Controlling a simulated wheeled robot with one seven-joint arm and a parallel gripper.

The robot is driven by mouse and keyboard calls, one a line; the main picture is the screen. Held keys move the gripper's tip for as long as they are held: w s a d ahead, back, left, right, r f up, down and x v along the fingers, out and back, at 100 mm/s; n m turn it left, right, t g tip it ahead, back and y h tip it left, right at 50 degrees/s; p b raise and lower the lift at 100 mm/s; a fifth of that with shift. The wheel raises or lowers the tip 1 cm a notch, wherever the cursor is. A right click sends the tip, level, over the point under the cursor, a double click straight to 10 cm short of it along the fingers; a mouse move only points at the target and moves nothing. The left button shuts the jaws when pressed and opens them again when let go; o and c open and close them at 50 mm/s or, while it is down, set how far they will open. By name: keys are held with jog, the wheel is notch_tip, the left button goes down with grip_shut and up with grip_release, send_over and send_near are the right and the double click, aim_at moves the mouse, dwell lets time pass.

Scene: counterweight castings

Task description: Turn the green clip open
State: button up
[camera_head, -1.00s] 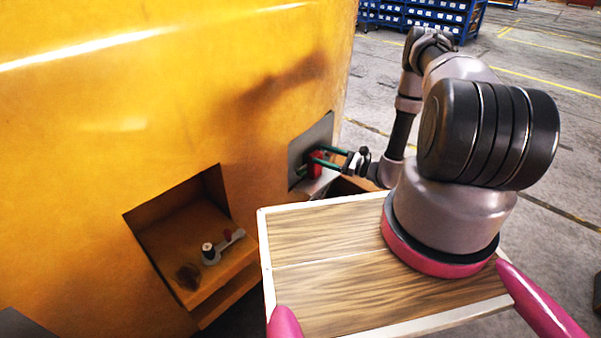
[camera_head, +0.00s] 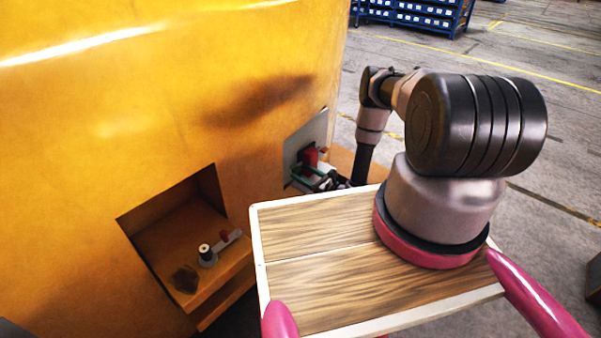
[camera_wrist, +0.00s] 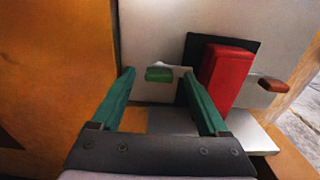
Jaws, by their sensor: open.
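The green clip (camera_wrist: 159,74) is a small rounded green piece on a pale panel (camera_wrist: 155,25) in the wrist view. It lies ahead of my gripper (camera_wrist: 157,78), between the lines of its two teal fingers. The fingers are apart with nothing held between them. I cannot tell how far the clip is from the fingertips. In the head view my gripper (camera_head: 312,174) is low at the recess in the yellow casting, and the clip cannot be made out there.
A red block (camera_wrist: 228,77) on a black plate stands close to the right finger, with a small red-brown piece (camera_wrist: 272,85) farther right. An orange wall (camera_wrist: 55,70) is at left. A second recess (camera_head: 165,225) holds a grey lever-like part (camera_head: 208,257).

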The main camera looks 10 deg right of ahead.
jog(key=shift+x, duration=0.8)
grip_shut()
